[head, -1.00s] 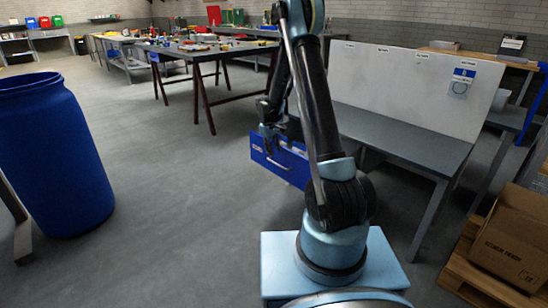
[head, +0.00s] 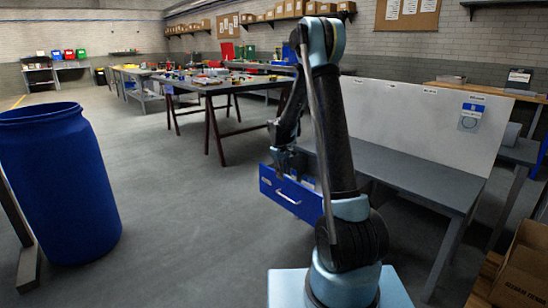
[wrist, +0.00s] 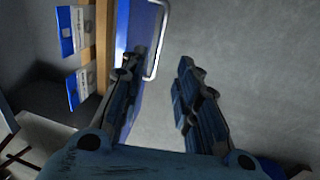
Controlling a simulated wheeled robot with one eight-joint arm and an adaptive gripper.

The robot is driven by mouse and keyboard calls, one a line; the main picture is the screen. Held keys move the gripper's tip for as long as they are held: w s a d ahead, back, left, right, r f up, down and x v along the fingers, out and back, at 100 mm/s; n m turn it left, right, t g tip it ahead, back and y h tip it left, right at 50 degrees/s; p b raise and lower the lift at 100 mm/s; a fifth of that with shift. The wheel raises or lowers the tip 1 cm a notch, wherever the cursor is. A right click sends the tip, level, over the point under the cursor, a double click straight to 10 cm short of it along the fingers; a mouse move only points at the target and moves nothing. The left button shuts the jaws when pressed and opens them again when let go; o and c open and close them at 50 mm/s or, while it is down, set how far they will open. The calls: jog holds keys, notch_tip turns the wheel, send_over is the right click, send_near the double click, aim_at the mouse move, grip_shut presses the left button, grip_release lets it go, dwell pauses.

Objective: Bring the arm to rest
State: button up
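My arm (head: 328,130) stands raised in the head view, bent over at the top with its forearm hanging down on the far side. My gripper (head: 281,168) is at the blue drawer (head: 290,192), which is pulled out below the grey bench. In the wrist view my gripper (wrist: 158,75) has its two fingers wide apart with nothing between them. The drawer front (wrist: 142,45) lies by the left finger, with its pale handle (wrist: 158,42) just ahead. I cannot tell whether the finger touches the drawer.
The grey bench (head: 405,172) with a white back panel is right behind my arm. Blue-and-white boxes (wrist: 75,85) lie inside the drawer. A blue barrel (head: 60,190) stands at left, and a cardboard box (head: 525,265) at lower right. The floor (head: 190,235) between barrel and drawer is clear.

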jog(key=s+d+r+m, duration=0.2)
jog(key=s+d+r, duration=0.3)
jog(key=s+r, duration=0.45)
jog(key=s+d+r+m, duration=0.2)
jog(key=s+d+r, duration=0.3)
jog(key=s, duration=0.8)
jog(key=s+d+f+m, duration=0.1)
jog(key=s+f, duration=0.1)
jog(key=s, duration=1)
jog(key=s+d+f+m+y, duration=0.1)
jog(key=s+f+m, duration=0.1)
jog(key=s, duration=0.9)
jog(key=shift+s+d+f+t+y, duration=0.3)
jog(key=shift+s+f+t, duration=0.1)
jog(key=shift+f, duration=0.15)
jog(key=shift+w+f, duration=0.2)
jog(key=shift+w, duration=0.3)
jog(key=shift+s, duration=0.15)
